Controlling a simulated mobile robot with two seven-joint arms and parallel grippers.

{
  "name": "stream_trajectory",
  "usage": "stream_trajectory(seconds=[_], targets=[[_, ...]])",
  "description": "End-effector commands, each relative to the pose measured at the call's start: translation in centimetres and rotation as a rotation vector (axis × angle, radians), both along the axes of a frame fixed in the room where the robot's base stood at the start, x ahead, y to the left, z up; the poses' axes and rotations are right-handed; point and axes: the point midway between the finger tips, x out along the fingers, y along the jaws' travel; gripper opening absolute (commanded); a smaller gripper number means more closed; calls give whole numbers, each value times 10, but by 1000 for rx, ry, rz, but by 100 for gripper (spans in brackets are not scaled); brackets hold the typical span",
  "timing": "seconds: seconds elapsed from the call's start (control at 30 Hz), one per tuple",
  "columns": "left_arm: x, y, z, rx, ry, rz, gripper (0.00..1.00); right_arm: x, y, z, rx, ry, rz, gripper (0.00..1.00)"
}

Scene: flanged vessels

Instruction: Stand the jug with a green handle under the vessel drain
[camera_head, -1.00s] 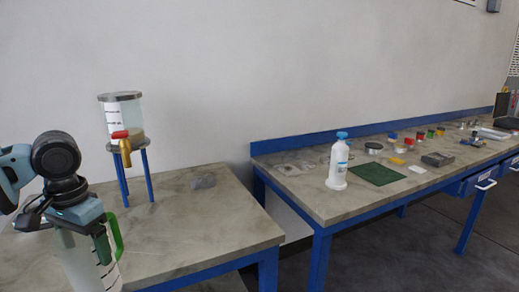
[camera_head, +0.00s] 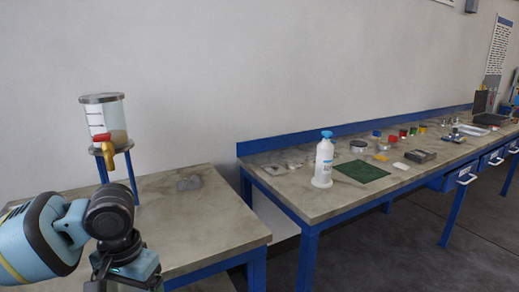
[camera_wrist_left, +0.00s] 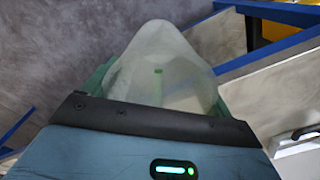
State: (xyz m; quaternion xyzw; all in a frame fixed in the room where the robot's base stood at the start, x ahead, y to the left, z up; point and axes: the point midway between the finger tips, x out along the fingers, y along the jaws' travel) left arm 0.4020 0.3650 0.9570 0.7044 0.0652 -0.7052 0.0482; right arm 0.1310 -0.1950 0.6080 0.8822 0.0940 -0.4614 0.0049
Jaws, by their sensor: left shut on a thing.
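The vessel (camera_head: 107,115) is a clear cylinder with a grey lid and some tan contents, standing on a blue-legged stand on the left bench. Its brass drain tap (camera_head: 108,155) has a red lever and points down on the front side. My left gripper (camera_head: 126,268) is at the bottom edge of the head view, in front of and below the drain; its fingertips are out of that frame. In the left wrist view it is shut on the translucent whitish jug (camera_wrist_left: 160,55). The jug is not visible in the head view now. My right gripper is not in view.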

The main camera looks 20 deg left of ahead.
Motion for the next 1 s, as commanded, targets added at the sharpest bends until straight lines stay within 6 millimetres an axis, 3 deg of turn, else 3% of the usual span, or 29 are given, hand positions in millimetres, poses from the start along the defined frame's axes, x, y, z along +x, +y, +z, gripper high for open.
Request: stream_trajectory(seconds=[0.03, 0.2, 0.43, 0.6, 0.83, 1.0], targets=[[5, -19, 0, -3, -7, -21, 60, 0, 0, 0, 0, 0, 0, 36], [15, -76, -1, -2, -8, -75, 60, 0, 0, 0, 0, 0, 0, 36], [19, -132, 5, 1, -4, -136, 60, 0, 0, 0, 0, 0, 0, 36], [19, -148, 7, 0, -1, -157, 60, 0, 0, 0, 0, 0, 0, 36], [18, -151, 8, -1, 2, -159, 60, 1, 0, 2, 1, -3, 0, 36], [11, -151, 16, -2, 8, -159, 60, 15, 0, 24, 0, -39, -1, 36]])
